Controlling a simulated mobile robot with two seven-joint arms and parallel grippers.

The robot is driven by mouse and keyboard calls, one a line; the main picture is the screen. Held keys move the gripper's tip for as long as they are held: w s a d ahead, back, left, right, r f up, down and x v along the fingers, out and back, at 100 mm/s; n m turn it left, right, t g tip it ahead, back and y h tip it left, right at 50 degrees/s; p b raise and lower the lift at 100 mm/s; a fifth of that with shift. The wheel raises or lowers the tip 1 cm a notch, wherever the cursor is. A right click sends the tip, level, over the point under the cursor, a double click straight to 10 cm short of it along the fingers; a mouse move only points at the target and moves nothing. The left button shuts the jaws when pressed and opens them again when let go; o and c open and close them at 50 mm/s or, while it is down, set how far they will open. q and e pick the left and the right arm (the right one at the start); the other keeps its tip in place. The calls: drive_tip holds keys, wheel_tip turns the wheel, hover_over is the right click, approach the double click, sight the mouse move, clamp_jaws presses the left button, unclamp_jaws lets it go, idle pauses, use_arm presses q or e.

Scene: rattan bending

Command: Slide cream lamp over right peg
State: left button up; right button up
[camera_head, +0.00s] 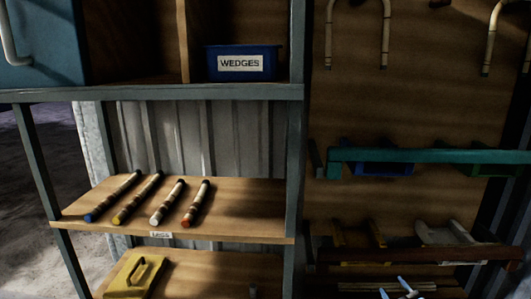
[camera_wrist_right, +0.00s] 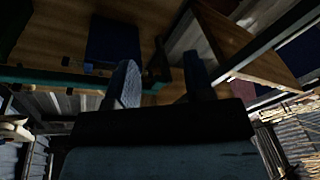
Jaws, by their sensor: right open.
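My right gripper (camera_head: 395,289) shows only as two pale blue fingertips at the bottom edge of the head view, below the lower rail. In the right wrist view its two fingers (camera_wrist_right: 160,84) stand apart with nothing between them. On the lower rail at the right, two pale cream-grey pieces (camera_head: 459,231) lean beside two yellowish ones (camera_head: 376,233). I cannot tell whether a pale piece is the cream lamp. I cannot make out a right peg with certainty. My left gripper is not in view.
A teal rail (camera_head: 430,156) and a dark brown lower rail (camera_head: 420,254) cross the wooden back panel. Pale canes (camera_head: 328,38) hang above. At left, several striped rods (camera_head: 167,202) lie on a shelf, below a blue WEDGES bin (camera_head: 242,50). A yellow tool (camera_head: 135,275) lies lower.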

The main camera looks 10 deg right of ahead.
drive_tip(key=s+a+f+m+g+y+p, duration=0.1)
drive_tip(key=s+a+f+g, duration=0.1)
drive_tip(key=s+a+f, duration=0.2)
drive_tip(key=s+a+f+m+g+y+p, duration=0.1)
drive_tip(key=s+a+f+g, duration=0.2)
drive_tip(key=s+a, duration=0.8)
drive_tip(key=s+a+f+m+g+y+p, duration=0.1)
drive_tip(key=s+a+f+m+g, duration=0.1)
drive_tip(key=s+a+f, duration=0.4)
drive_tip(key=s+a, duration=0.2)
drive_tip(key=s, duration=0.1)
drive_tip(key=shift+a+f+g+y, duration=0.2)
drive_tip(key=shift+f+g+y, duration=0.1)
drive_tip(key=shift+f, duration=0.05)
drive_tip(key=shift+c, duration=0.5)
drive_tip(key=shift+d, duration=0.1)
